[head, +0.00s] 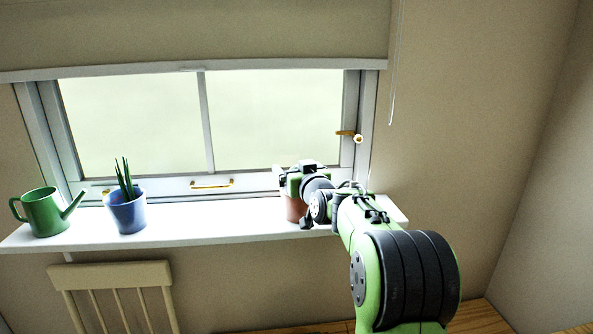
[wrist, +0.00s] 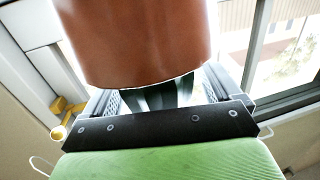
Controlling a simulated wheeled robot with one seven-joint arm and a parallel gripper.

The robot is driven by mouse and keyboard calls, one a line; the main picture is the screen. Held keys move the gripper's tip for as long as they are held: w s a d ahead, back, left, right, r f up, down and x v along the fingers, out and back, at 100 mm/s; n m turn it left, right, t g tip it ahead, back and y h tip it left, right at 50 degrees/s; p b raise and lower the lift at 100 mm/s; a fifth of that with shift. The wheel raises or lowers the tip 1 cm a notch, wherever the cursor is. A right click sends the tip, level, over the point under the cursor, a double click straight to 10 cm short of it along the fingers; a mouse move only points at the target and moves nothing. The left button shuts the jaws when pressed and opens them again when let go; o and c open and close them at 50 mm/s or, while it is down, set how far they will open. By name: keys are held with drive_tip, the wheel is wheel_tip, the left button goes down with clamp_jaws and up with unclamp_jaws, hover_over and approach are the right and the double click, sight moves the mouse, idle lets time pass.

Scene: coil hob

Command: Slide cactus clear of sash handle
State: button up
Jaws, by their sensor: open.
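A terracotta pot (head: 295,209) stands at the right part of the white sill, mostly hidden behind my gripper (head: 288,182) in the head view. In the wrist view the pot (wrist: 140,40) fills the upper middle, close in front of my gripper (wrist: 160,92). My jaws are open, with a grey finger on each side of the pot's lower edge; I cannot tell whether they touch it. A brass sash handle (head: 212,184) is on the window's lower rail, left of the pot. A brass latch (head: 347,133) is on the right frame.
A blue pot (head: 127,213) with a spiky plant and a green watering can (head: 46,212) stand on the left of the sill (head: 190,232). The sill between the blue pot and terracotta pot is clear. A wooden chair (head: 112,275) stands below. A blind (head: 190,30) hangs above.

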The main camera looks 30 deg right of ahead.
drive_tip(key=shift+s, duration=0.1)
drive_tip(key=v, duration=1.5)
drive_tip(key=shift+s, duration=0.25)
drive_tip(key=s+a+f+n+g+y, duration=0.1)
drive_tip(key=s+a+f+g+y, duration=0.2)
drive_tip(key=a, duration=0.5)
drive_tip(key=s+a+f+n+g+y, duration=0.1)
drive_tip(key=s+a+f+n+g, duration=0.1)
drive_tip(key=s+a+f, duration=0.35)
drive_tip(key=s+a+f+g, duration=0.3)
drive_tip(key=s, duration=0.5)
drive_tip(key=s+a+f+g, duration=0.3)
drive_tip(key=s+f, duration=0.1)
drive_tip(key=s, duration=0.3)
wheel_tip(320, 180, up, 17)
drive_tip(key=p, duration=1.7)
drive_tip(key=shift+d+r+m, duration=0.2)
drive_tip(key=shift+d+m, duration=0.05)
drive_tip(key=shift+m, duration=0.05)
